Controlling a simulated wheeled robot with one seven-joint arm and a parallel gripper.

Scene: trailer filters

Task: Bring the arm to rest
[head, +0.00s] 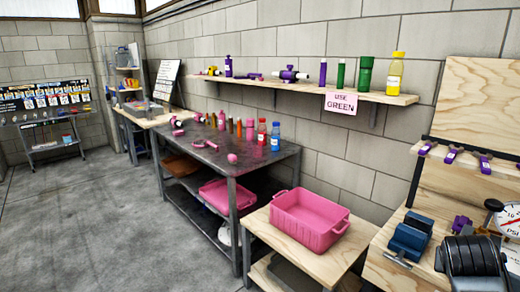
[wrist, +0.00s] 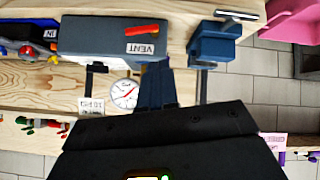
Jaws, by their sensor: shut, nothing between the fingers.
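My gripper (wrist: 158,72) shows in the wrist view as a black body with narrow dark fingers. The fingers are together, with nothing between them. They point toward a wooden bench (wrist: 185,15), beside a grey box marked VENT (wrist: 95,35) with a red handle. A blue vise (wrist: 212,45) is to the right of the fingers, apart from them in the picture. A round gauge (wrist: 124,94) is just left of the fingers.
In the head view, a pink tub (head: 310,222) sits on a low wooden table beside a dark metal table (head: 210,158) with bottles. A wall shelf (head: 300,88) carries more bottles. The blue vise (head: 410,238) is at right. Grey floor (head: 90,220) is clear at left.

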